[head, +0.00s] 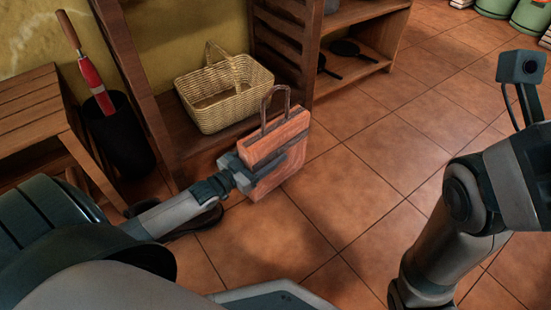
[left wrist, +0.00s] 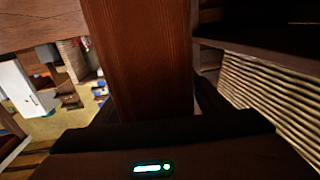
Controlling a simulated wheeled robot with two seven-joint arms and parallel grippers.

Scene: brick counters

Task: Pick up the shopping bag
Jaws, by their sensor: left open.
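The shopping bag (head: 288,165) is orange-brown with dark stripes and two looped handles. It stands upright on the tiled floor in front of the wooden shelf in the head view. My left gripper (head: 240,168) is open at the bag's left side, close against it. The overlap hides whether they touch or whether any part of the bag lies between the fingers. The left wrist view shows my dark gripper (left wrist: 160,125) facing a brown wooden post, and I cannot make out the bag there. My right arm shows at the right, but its gripper does not.
A wicker basket (head: 224,92) sits on the low shelf behind the bag. A wooden post (head: 138,95) rises beside it. A wooden bench (head: 30,110) and black bin (head: 118,135) stand at left. Dark pans (head: 345,47) lie on another shelf. The floor right of the bag is clear.

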